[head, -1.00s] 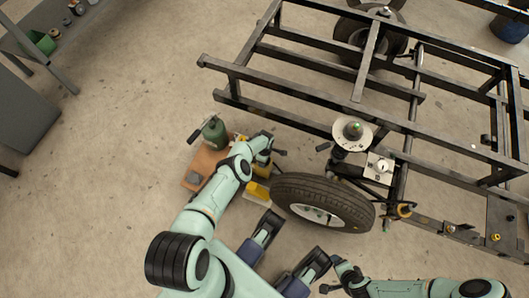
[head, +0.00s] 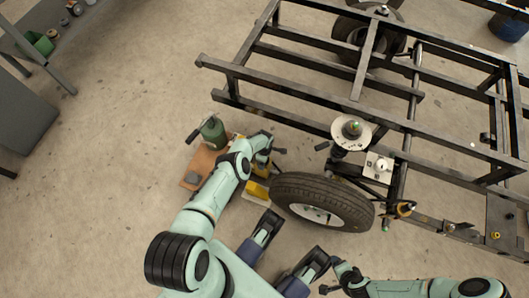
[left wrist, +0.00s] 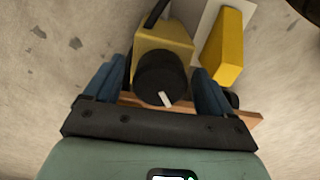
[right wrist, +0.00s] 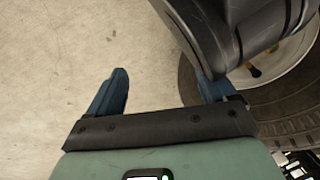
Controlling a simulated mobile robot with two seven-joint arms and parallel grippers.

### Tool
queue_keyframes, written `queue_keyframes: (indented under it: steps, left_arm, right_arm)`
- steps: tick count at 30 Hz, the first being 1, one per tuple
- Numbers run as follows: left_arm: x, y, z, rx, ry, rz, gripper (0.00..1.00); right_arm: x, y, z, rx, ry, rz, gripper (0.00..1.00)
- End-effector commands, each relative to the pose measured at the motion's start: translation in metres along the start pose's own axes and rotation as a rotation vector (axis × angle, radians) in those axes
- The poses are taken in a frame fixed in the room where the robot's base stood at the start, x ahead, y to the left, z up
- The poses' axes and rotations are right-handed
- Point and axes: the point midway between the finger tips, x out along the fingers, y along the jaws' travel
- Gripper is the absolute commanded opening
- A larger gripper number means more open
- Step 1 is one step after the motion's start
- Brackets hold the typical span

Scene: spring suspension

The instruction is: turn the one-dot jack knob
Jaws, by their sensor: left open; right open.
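A round black knob (left wrist: 160,72) with a short white mark sits on a yellow jack body (left wrist: 172,40) in the left wrist view. I cannot make out any dots on it. My left gripper (left wrist: 160,88) is open, with one blue finger on each side of the knob; I cannot tell whether they touch it. In the head view my left gripper (head: 266,150) is over the yellow jack parts beside the tyre, and my own arm hides most of the knob. My right gripper (right wrist: 160,95) is open and empty, near the wheel.
A green bottle-shaped thing (head: 213,130) stands by a brown board (head: 192,180). A yellow block (left wrist: 228,45) is close to the left gripper's right finger.

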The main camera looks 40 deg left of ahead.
Motion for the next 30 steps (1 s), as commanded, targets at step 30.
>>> queue_keyframes:
  steps: [30]
  left_arm:
    - [-0.132, 0.0, 0.002, 0.002, -0.001, 0.0, 0.84]
  right_arm:
    - [-0.104, -0.045, 0.068, -0.059, -0.187, -0.061, 0.84]
